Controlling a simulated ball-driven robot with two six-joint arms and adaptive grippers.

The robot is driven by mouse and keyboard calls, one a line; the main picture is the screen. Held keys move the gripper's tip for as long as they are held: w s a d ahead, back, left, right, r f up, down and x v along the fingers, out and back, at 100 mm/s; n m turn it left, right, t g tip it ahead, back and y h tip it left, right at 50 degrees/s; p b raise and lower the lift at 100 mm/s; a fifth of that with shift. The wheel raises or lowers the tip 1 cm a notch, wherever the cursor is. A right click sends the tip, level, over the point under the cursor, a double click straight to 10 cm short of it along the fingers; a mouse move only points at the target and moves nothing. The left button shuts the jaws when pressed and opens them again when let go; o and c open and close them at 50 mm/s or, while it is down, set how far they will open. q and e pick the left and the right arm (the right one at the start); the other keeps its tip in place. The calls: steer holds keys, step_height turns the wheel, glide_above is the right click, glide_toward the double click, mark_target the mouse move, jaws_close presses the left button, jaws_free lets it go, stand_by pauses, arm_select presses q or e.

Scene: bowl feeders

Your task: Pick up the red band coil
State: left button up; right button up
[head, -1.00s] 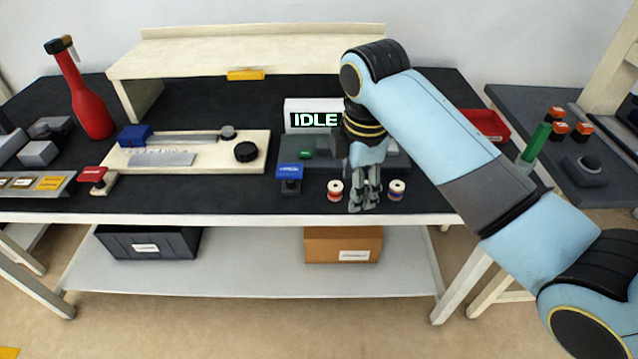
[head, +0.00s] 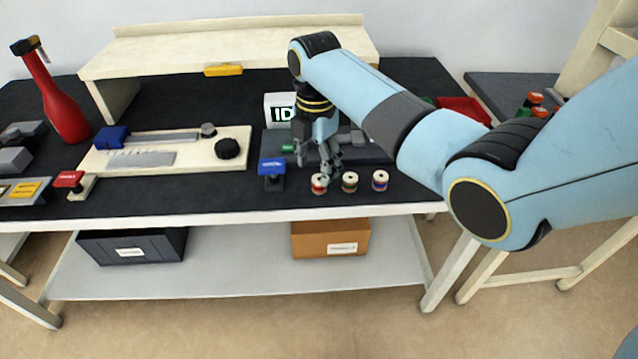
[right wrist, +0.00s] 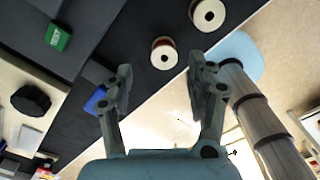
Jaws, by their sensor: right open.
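The red band coil (head: 319,184), a small spool with pale ends, stands near the front edge of the dark worktop, leftmost of three coils. My right gripper (head: 330,171) is open just above and behind it, pointing down. In the right wrist view, a coil with a reddish-brown side, which looks like the red one (right wrist: 164,53), shows beyond and between the open fingertips (right wrist: 160,72). Nothing is held, and I cannot tell the exact height gap. My left gripper is not in view.
A blue-topped block (head: 272,173) stands left of the red coil.

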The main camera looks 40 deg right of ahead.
mark_target(319, 178)
steer(key=f, duration=0.4)
steer(key=shift+s+d+f, duration=0.2)
steer(key=shift+d+f, duration=0.05)
steer(key=shift+f, duration=0.05)
steer(key=shift+c, duration=0.4)
steer(key=c, duration=1)
steer(key=shift+c, duration=0.2)
steer(key=shift+r, duration=0.15)
